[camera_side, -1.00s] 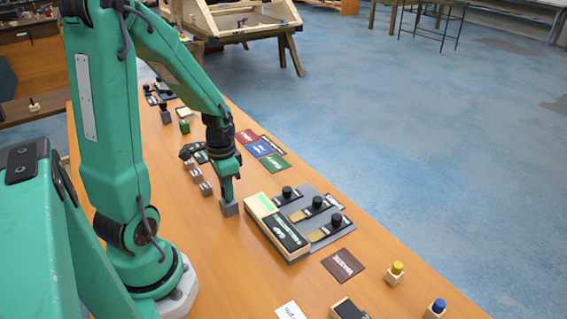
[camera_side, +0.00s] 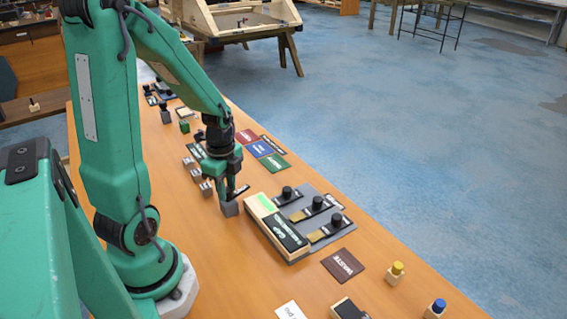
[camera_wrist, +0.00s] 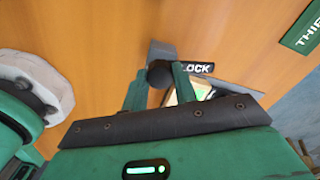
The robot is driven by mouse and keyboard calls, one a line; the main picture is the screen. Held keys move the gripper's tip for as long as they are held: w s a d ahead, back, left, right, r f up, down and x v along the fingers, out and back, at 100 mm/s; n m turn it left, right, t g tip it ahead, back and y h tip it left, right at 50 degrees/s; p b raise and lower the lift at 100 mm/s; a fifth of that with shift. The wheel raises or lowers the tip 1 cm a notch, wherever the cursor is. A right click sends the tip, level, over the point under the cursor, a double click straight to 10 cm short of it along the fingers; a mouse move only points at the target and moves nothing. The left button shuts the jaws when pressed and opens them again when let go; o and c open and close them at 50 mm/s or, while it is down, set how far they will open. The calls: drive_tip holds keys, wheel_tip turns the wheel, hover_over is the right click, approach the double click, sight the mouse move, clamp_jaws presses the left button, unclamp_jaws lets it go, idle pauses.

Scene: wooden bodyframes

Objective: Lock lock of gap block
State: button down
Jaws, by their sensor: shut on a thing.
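The lock of the gap block is a small grey block (camera_side: 229,208) with a black knob on top, standing on the table left of the grey station. In the wrist view the grey block (camera_wrist: 160,50) shows behind the black knob (camera_wrist: 159,74). A black plate lettered in white, seemingly "LOCK" (camera_wrist: 197,68), juts out beside it. My gripper (camera_side: 228,198) is down at the block, shut on the black knob; in the wrist view its two green fingers stand on either side of it. A dark bar (camera_side: 238,192) sticks out to the right at the fingers in the side view.
A grey station (camera_side: 298,258) with several black knobs and a cream-and-green strip stands to the right. Small grey blocks (camera_side: 206,188) stand behind my gripper. Red, blue and green cards (camera_side: 275,162) lie behind; a brown card (camera_side: 342,265) lies in front.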

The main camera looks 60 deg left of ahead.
sight(227, 189)
drive_tip(key=m, duration=0.6)
drive_tip(key=shift+r+m, duration=0.1)
drive_tip(key=shift+m, duration=0.2)
drive_tip(key=m, duration=0.5)
drive_tip(key=shift+m, duration=0.3)
drive_tip(key=c, duration=1.1)
unclamp_jaws()
drive_tip(key=shift+r, duration=0.1)
drive_tip(key=shift+r, duration=3.8)
